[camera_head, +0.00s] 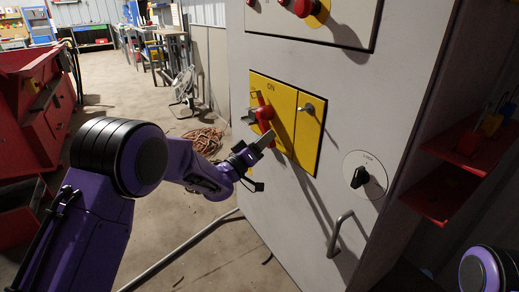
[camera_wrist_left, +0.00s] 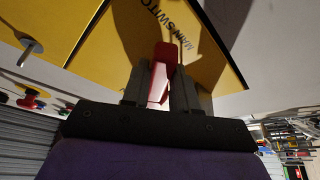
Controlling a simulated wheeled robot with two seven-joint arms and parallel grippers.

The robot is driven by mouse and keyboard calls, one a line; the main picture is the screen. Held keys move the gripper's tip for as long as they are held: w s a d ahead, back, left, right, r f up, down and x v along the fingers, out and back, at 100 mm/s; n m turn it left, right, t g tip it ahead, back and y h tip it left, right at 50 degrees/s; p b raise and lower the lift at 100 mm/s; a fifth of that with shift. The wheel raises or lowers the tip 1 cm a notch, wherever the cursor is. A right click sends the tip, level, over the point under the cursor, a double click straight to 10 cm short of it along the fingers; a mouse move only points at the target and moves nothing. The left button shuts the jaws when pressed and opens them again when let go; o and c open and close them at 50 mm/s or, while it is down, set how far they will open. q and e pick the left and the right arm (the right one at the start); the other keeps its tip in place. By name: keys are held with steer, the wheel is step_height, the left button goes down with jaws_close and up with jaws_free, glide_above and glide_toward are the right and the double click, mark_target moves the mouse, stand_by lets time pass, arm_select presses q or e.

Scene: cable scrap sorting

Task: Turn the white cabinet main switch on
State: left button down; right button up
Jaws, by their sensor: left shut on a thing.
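The white cabinet (camera_head: 235,90) carries a yellow main switch plate (camera_head: 285,95) marked ON near its top. The red switch handle (camera_head: 264,113) stands on the plate's left part. My left gripper (camera_head: 259,127) is at the handle, with one grey finger on each side of it. In the left wrist view the red handle (camera_wrist_left: 160,72) shows between the dark fingers (camera_wrist_left: 160,90), which are shut on it. The lettering MAIN SWITCH is partly hidden there. The handle's base is partly covered by the fingers. My right gripper is out of view.
A small metal key or lever (camera_head: 308,108) sits on the plate's right part. Below it are a round black knob (camera_head: 359,178) and a grey door handle (camera_head: 338,235). Red shelves (camera_head: 450,205) stand at the right. A coiled hose (camera_head: 203,140) lies on the floor.

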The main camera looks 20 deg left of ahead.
arm_select(q)
steer(key=w+a+m+h+b, duration=0.1)
steer(key=m+b, duration=0.1)
steer(key=m, duration=0.1)
steer(key=w+a+f+m+g+h+b, duration=0.1)
steer(key=m+h+b, duration=0.1)
steer(key=m, duration=0.2)
steer(key=w+a+m+g+h+b, duration=0.1)
steer(key=m+b, duration=0.2)
steer(key=shift+a+f+m+h, duration=0.2)
steer(key=shift+f+m+h, duration=0.1)
steer(key=shift+m+h, duration=0.1)
steer(key=c, duration=1)
jaws_free()
steer(key=shift+o, duration=0.2)
steer(key=p+v, duration=0.1)
steer(key=v, duration=0.9)
steer(key=shift+s+a, duration=0.2)
steer(key=shift+a, duration=0.1)
